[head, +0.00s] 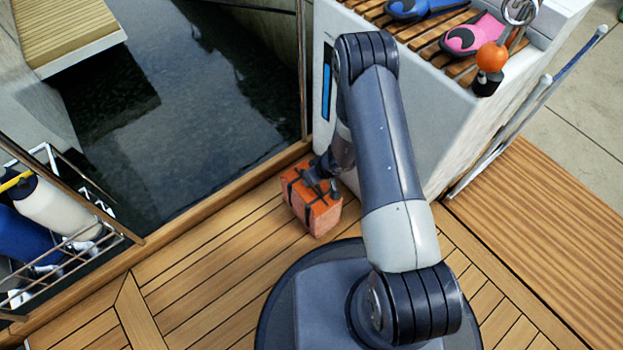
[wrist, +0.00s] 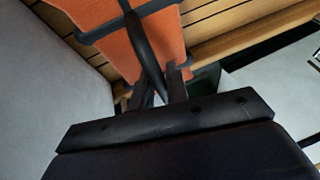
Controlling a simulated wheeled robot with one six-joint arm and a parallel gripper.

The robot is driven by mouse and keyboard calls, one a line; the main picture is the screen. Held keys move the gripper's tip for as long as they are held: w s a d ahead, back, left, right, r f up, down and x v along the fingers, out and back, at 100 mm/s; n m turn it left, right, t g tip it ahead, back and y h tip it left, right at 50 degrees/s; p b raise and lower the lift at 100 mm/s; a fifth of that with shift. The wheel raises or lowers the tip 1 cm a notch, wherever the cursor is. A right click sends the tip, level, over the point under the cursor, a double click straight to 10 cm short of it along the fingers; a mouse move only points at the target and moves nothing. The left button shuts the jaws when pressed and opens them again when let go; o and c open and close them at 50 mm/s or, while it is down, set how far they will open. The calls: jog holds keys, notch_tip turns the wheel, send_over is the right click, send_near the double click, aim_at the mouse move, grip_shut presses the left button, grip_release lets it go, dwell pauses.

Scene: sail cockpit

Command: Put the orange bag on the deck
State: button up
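The orange bag (head: 326,221) is a boxy bag with dark straps, low over the wooden deck (head: 215,262) beside the white bench. It looks upright; I cannot tell for sure whether its base touches the planks. My gripper (head: 323,184) is at the top of the bag and partly hides it. In the wrist view the orange bag (wrist: 112,52) fills the upper middle, and its dark handle runs down between the two fingers of my gripper (wrist: 160,85), which look closed on it.
The white bench (head: 323,110) stands right behind the bag, with blue (head: 420,9) and pink (head: 474,36) gear on its slatted top. Dark water (head: 190,110) lies beyond the deck edge. A rack with fenders (head: 60,215) is at left. Deck to the left is clear.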

jog(key=o, duration=0.4)
jog(key=shift+c, duration=0.2)
jog(key=shift+r, duration=0.1)
jog(key=shift+r+p, duration=0.2)
jog(key=shift+p, duration=0.2)
jog(key=p+v, duration=0.2)
jog(key=v, duration=0.9)
jog(key=shift+d+r, duration=0.25)
jog(key=shift+r, duration=0.05)
jog(key=b+x, duration=0.3)
jog(key=x, duration=0.9)
jog(key=shift+f, duration=0.25)
jog(key=shift+r+p, duration=0.3)
jog(key=shift+p, duration=0.1)
jog(key=shift+f, duration=0.1)
